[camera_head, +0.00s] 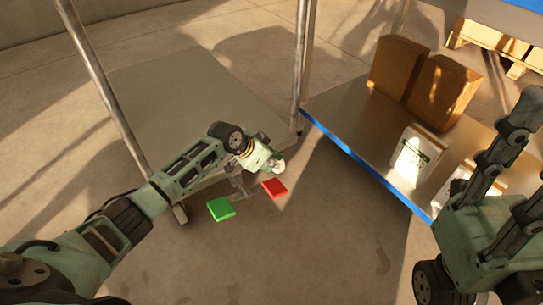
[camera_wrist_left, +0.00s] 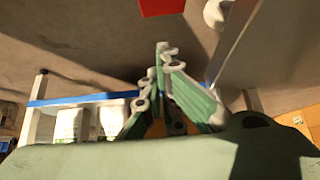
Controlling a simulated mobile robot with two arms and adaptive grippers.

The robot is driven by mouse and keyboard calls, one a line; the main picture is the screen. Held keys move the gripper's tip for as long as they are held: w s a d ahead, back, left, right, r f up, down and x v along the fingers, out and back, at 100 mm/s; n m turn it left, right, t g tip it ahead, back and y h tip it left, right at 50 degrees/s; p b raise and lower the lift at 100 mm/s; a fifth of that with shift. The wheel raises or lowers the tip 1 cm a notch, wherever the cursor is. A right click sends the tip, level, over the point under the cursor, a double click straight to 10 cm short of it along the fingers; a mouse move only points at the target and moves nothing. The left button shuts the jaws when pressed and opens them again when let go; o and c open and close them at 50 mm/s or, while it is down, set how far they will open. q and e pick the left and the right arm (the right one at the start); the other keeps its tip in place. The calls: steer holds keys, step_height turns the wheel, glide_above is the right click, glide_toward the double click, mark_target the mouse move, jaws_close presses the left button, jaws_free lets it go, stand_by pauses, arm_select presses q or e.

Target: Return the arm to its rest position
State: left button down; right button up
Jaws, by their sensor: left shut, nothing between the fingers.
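My left arm reaches in from the left in the head view. Its gripper (camera_head: 274,166) hangs above the floor beside the red plate and the green plate, with nothing visible in it. In the left wrist view the fingers (camera_wrist_left: 162,48) are drawn together and empty. The red plate also shows at the top of the left wrist view (camera_wrist_left: 162,6). My right arm (camera_head: 497,165) is folded at the right; its fingers are not visible.
A blue-edged shelf (camera_head: 340,146) at right carries brown cartons (camera_head: 398,68) and white packages (camera_head: 414,155). A grey platform (camera_head: 160,95) and metal posts (camera_head: 305,50) stand behind the left gripper. A wooden pallet (camera_head: 513,67) is at the far right. Floor in front is clear.

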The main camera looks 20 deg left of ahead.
arm_select(q)
steer(key=shift+s+a+r, duration=0.15)
steer(key=shift+s+r, duration=0.05)
steer(key=shift+r, duration=0.1)
stand_by(0.4)
